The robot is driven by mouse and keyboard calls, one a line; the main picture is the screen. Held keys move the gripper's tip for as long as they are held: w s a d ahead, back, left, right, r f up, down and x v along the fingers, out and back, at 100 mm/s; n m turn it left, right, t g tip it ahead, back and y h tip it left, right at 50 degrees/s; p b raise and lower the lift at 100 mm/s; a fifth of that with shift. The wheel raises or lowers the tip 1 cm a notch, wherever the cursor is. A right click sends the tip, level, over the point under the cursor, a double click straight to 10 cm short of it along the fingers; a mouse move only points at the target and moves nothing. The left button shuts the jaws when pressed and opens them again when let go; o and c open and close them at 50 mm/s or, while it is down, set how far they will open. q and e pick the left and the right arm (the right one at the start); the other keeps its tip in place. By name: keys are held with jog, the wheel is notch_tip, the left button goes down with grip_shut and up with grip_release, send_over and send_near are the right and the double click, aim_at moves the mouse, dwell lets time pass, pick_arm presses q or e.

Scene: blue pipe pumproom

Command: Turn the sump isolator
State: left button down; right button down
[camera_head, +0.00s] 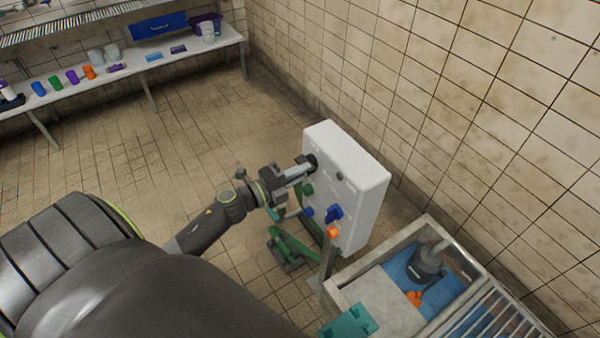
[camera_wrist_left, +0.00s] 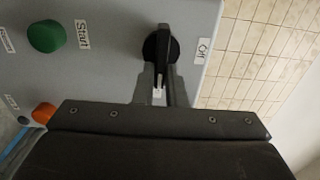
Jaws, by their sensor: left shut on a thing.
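The sump isolator (camera_wrist_left: 161,47) is a black rotary knob on the face of a grey panel, with a pale-tipped handle. An "Off" label (camera_wrist_left: 202,48) is beside it in the left wrist view. In the head view the isolator (camera_head: 312,161) is at the upper left of the white control box (camera_head: 357,178). My left gripper (camera_head: 302,169) reaches the box from the left. In the wrist view its fingers (camera_wrist_left: 161,88) are shut on the knob's handle, one on each side. My right gripper is not in view.
A green button (camera_wrist_left: 46,36) labelled "Start" and an orange knob (camera_wrist_left: 44,112) are near my left gripper. A sump tank (camera_head: 350,292) with a dark pump (camera_head: 425,266) stands below right. Open tiled floor lies left.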

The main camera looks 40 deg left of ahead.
pick_arm(q)
jog(key=shift+f, duration=0.1)
dwell(0.3)
jog(key=c, duration=1.5)
grip_release()
jog(key=shift+b+v, duration=1.4)
jog(key=shift+v, duration=7.35)
